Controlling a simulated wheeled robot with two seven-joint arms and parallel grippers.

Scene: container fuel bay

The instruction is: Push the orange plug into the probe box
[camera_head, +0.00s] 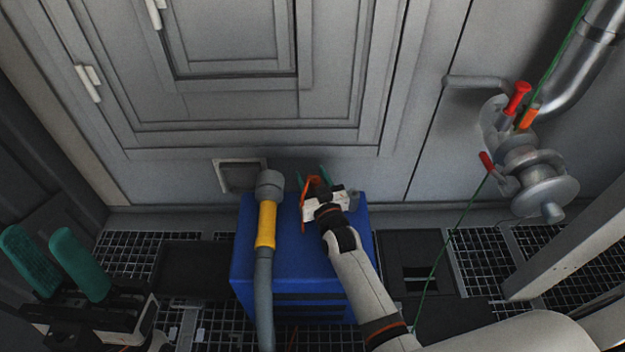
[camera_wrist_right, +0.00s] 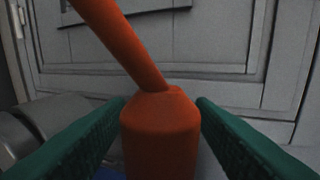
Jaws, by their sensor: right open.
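The orange plug (camera_wrist_right: 160,130) stands between the two green fingers of my right gripper (camera_wrist_right: 160,135) in the right wrist view. It has a wide round body, a tapered shoulder and a thick orange cable or stem rising to the upper left. The fingers are apart, with a narrow gap visible on each side. In the head view, my right gripper (camera_head: 312,176) is over the back of the blue box (camera_head: 300,262), with orange (camera_head: 312,181) showing at its fingers. My left gripper (camera_head: 55,262) is open and empty at the lower left. I cannot tell which thing is the probe box.
A grey hose with a yellow band (camera_head: 265,225) and grey nozzle lies over the blue box, left of my right gripper. A small framed recess (camera_head: 240,176) is in the wall behind. A valve fitting with red handles (camera_head: 517,98) is at right. Grating covers the floor.

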